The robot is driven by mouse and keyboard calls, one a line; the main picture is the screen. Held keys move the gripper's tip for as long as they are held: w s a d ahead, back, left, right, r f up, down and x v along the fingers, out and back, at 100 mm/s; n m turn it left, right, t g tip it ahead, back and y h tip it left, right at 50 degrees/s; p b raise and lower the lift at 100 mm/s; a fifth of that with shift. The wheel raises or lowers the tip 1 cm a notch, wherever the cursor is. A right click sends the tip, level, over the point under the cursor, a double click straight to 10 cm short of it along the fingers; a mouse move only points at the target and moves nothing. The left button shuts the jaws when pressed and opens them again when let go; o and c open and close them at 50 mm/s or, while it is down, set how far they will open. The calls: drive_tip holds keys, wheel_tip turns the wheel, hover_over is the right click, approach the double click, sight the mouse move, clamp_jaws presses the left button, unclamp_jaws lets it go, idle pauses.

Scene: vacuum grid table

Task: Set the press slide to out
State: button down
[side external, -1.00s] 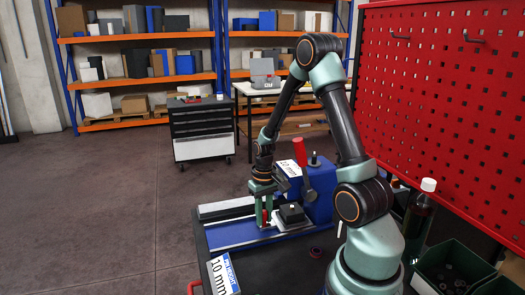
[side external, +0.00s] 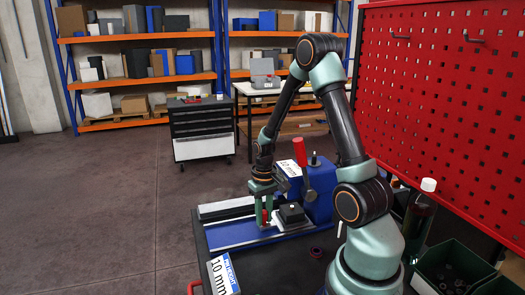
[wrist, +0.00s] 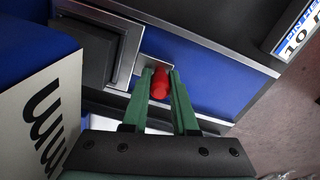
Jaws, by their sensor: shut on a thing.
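The press (side external: 318,203) is a blue body with a red lever (side external: 299,150) standing upright. Its slide is a silver plate with a black block (side external: 292,213) on top, close in front of the press body on a blue bed (side external: 230,234). The slide's red knob (wrist: 160,84) is at its near end. My gripper (side external: 265,222) points down and is shut on the knob. In the wrist view its green fingers (wrist: 160,82) stand on both sides of it. The black block (wrist: 84,50) and silver frame are at the upper left there.
A white sign reading 10 mm (side external: 222,274) stands at the table's front. A bottle with a white cap (side external: 428,185) and dark green bins (side external: 448,268) are at right, below a red pegboard (side external: 445,105). The blue bed left of the slide is clear.

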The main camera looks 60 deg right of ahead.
idle(0.5)
drive_tip(key=w+a, duration=1)
drive_tip(key=shift+w+a, duration=0.2)
drive_tip(key=c, duration=0.8)
unclamp_jaws()
drive_tip(key=shift+o, duration=0.6)
drive_tip(key=shift+d+r, duration=0.1)
wheel_tip(320, 180, up, 12)
